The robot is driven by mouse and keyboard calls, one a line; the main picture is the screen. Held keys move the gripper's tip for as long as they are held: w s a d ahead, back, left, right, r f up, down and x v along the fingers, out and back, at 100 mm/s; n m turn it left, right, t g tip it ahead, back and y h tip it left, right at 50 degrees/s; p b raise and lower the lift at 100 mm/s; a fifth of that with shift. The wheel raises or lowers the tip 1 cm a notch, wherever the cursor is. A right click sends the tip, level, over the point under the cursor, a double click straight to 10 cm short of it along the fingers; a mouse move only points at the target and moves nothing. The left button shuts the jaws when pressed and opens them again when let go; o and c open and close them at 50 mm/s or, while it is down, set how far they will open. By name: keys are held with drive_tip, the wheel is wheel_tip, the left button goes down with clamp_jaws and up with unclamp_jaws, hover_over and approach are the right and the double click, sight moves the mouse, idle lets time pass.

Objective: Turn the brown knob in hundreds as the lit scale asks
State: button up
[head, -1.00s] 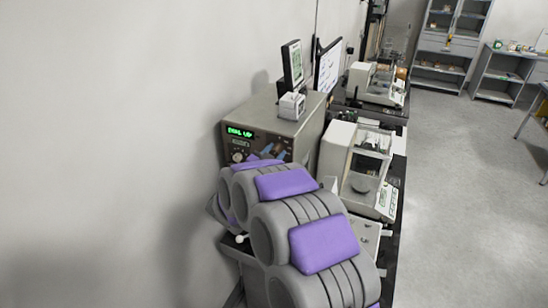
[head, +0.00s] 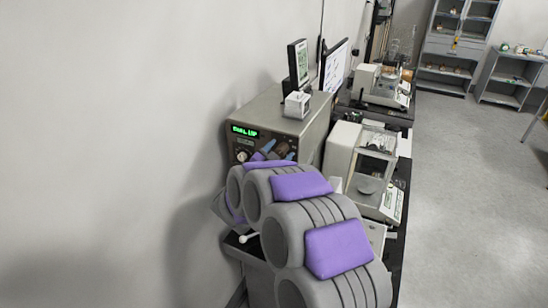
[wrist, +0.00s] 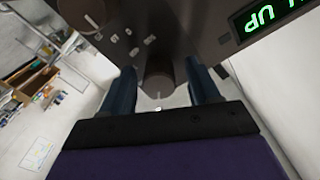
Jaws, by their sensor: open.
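The scale (head: 300,122) is a beige box against the wall with a dark front panel. Its lit green display (head: 245,131) appears to read "DIAL UP"; the wrist view shows part of that display (wrist: 265,18), ending in "UP". A brown knob (wrist: 158,87) with a pale pointer mark sits between the two blue fingers of my gripper (wrist: 159,90). The fingers stand apart, one on each side of it; I cannot tell whether they touch it. In the head view my gripper (head: 280,149) is at the panel, partly hidden by my arm.
Another knob (wrist: 90,14) and small labelled marks are on the panel. A monitor (head: 298,65) and a small white box (head: 297,104) stand on the scale. A glass-sided balance (head: 345,150) stands to its right. Open floor (head: 460,190) lies further right.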

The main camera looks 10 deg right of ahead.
drive_tip(key=v, duration=1.7)
drive_tip(key=shift+a, duration=0.2)
drive_tip(key=w+a+n+y+b, duration=0.2)
drive_tip(key=a+n+y, duration=0.4)
drive_tip(key=y, duration=0.5)
drive_tip(key=s+a+f+n+g+y+b, duration=0.1)
drive_tip(key=s+a+n+g+y, duration=0.35)
drive_tip(key=s, duration=0.25)
drive_tip(key=s+d+f+g+h+b, duration=0.1)
drive_tip(key=s+d+f+g, duration=0.2)
drive_tip(key=s+d, duration=0.4)
drive_tip(key=s+d+f+n+g+h+b, duration=0.1)
drive_tip(key=s+d+g, duration=0.4)
drive_tip(key=s, duration=1)
drive_tip(key=s+d+f+n+g+h+b, duration=0.1)
drive_tip(key=s+d+f+g+h, duration=0.2)
drive_tip(key=s+d, duration=0.6)
wheel_tip(320, 180, down, 3)
drive_tip(key=s+g, duration=0.1)
drive_tip(key=s, duration=0.2)
drive_tip(key=shift+b, duration=0.3)
